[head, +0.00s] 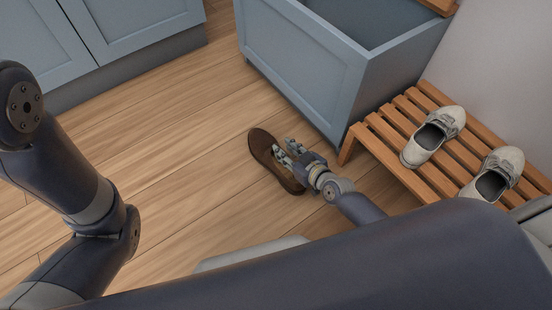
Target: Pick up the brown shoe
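The brown shoe (262,142) lies on the wooden floor, left of the slatted rack and in front of the blue box. My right gripper (284,150) reaches in from the right and is over the shoe, covering part of its middle and right side. Its two fingers show apart, so it looks open. I cannot tell whether the fingers touch the shoe. My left arm is at the left edge, but its gripper is out of view.
A blue open-topped box (310,65) stands behind the shoe. A wooden slatted rack (385,133) at the right carries a grey-white shoe (449,121) and a second one (508,161). Blue cabinets (135,35) stand at the upper left. The floor left of the shoe is clear.

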